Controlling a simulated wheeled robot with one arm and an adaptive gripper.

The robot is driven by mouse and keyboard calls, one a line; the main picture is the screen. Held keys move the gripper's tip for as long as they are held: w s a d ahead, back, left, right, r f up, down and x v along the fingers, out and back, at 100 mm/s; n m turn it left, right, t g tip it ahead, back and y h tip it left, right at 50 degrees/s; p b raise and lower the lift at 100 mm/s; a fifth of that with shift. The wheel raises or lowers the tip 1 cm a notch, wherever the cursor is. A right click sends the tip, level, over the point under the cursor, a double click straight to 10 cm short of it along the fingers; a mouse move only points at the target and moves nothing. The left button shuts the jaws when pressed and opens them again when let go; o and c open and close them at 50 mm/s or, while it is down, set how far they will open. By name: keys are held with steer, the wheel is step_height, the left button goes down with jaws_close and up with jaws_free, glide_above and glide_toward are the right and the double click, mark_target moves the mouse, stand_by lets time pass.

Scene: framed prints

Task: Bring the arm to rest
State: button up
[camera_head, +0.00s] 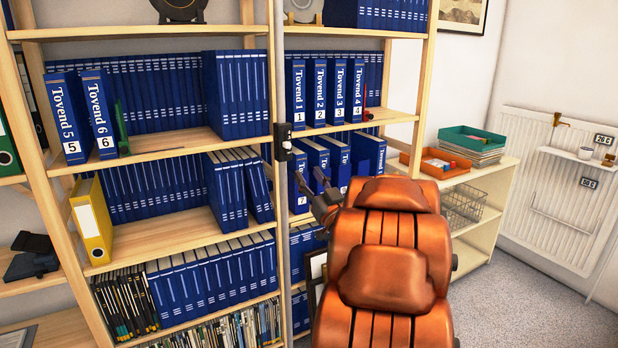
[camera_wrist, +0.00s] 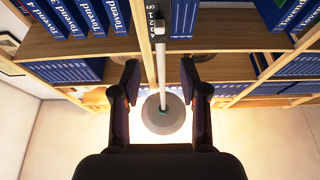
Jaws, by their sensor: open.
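My gripper (camera_head: 309,178) is in front of the middle shelves, left of the picture's centre line to the right of a thin upright pole (camera_head: 277,90). Its two dark fingers stand apart, and nothing shows held between them. In the wrist view my gripper (camera_wrist: 160,88) is open, with a finger on each side. That view is upside down to the room. A pale pole and a round grey disc (camera_wrist: 174,126) show between the fingers, beyond them. The wrist hides part of what lies below.
A wooden bookcase (camera_head: 168,140) full of blue binders stands close ahead. A yellow binder (camera_head: 91,222) is at left. A low shelf unit (camera_head: 495,180) with a green tray (camera_head: 473,142) and an orange tray (camera_head: 436,163) is at right. Carpet (camera_head: 545,305) is clear at lower right.

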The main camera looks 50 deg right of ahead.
stand_by(0.4)
steer(key=w+a+f+g+p, duration=0.3)
steer(key=w+a+f+g, duration=0.2)
steer(key=a+g, duration=0.15)
steer(key=s+a+f+g+y+p, duration=0.1)
steer(key=s+a+f+g, duration=0.2)
steer(key=a, duration=0.2)
steer(key=s+a+f+g+y+p, duration=0.1)
steer(key=s+a+f+g+y, duration=0.15)
steer(key=a, duration=0.35)
steer(key=s+a+n+g+y+p, duration=0.2)
steer(key=s+a+g, duration=0.3)
steer(key=s+a, duration=0.6)
steer(key=s+a+n+g+y+p, duration=0.1)
steer(key=s+a+g+y+p, duration=0.1)
steer(key=s+a+g, duration=0.4)
steer(key=s+a, duration=0.5)
steer(key=s, duration=0.5)
steer(key=shift+s+a+n, duration=0.25)
steer(key=shift+a+n, duration=0.1)
steer(key=shift+n, duration=0.05)
steer(key=shift+d, duration=0.1)
